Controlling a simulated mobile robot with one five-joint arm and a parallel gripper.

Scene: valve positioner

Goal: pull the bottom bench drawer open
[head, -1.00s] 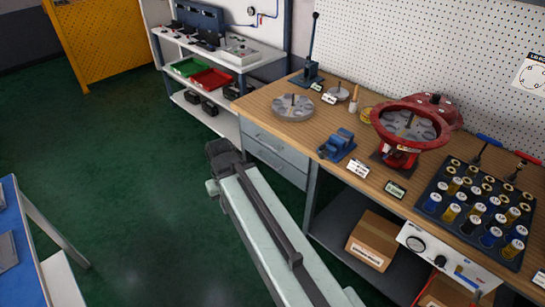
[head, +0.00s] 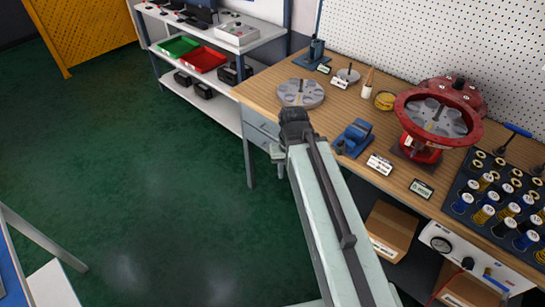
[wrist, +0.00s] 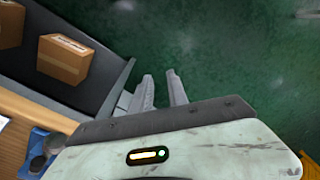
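The grey drawer unit hangs under the left end of the wooden bench. In the head view, its bottom drawer (head: 258,139) shows only in part, below the top drawer (head: 262,122), and both look shut. My arm covers the right part of the fronts. In the wrist view, my gripper (wrist: 161,76) has its two fingers apart with an empty gap between them, over green floor. Pale grey drawer fronts (wrist: 124,103) show just left of the fingers. I cannot tell whether a finger touches them. The drawer handle is not clearly visible.
The bench top (head: 325,100) carries a grey disc (head: 300,93), a blue vise (head: 354,138) and a red round fixture (head: 437,117). A cardboard box (head: 390,230) sits on the shelf below. Green floor (head: 170,200) left of the bench is clear.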

